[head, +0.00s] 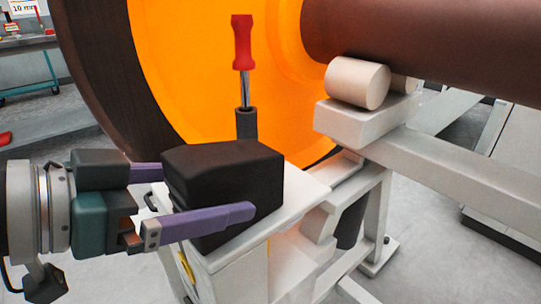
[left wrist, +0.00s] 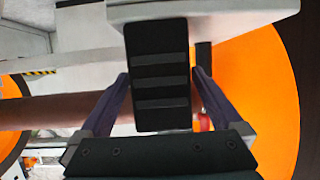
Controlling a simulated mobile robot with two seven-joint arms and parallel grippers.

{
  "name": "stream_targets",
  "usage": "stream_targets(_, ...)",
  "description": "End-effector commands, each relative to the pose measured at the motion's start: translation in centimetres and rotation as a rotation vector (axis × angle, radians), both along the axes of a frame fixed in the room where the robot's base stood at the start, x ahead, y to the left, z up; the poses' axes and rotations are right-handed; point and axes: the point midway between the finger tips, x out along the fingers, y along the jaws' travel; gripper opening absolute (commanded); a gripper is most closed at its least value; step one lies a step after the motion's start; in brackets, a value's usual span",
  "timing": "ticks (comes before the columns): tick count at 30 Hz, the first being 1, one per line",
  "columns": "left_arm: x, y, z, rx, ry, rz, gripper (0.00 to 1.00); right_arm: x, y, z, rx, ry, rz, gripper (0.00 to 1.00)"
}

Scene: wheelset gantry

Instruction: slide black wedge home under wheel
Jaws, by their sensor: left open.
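The black wedge (head: 225,185) is a dark block on a pale bench-like support (head: 262,222), in front of the wheel's orange face (head: 195,80). In the left wrist view the wedge (left wrist: 158,68) shows a ribbed face between the fingers. My left gripper (head: 205,192) comes in from the left with its purple fingers on either side of the wedge. It is open; in the left wrist view (left wrist: 161,77) narrow gaps show beside the wedge. The far finger is partly hidden behind the wedge. Any contact between wedge and wheel is hidden. My right gripper is not in view.
A red-handled tool (head: 242,45) stands upright in a dark holder (head: 246,123) just behind the wedge. A brown axle (head: 430,35) runs right above a pale roller (head: 357,83) on a white frame (head: 450,165). A workbench (head: 28,42) stands far left.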

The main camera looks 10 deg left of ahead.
Motion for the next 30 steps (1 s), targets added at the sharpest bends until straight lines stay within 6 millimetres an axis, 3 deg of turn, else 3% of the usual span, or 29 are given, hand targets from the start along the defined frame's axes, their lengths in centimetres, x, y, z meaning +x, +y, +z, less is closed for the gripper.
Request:
stream_targets(6, 2.3, -1.5, -1.3, -0.001, -0.001, 0.002, 1.00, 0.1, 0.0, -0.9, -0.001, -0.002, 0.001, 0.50)
stream_targets(14, 2.4, -1.6, -1.4, 0.001, 0.000, 0.002, 1.00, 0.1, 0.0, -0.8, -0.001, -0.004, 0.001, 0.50)
stream_targets(30, 2.4, -1.6, -1.4, 0.001, 0.000, 0.002, 0.39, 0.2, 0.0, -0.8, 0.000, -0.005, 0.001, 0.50)
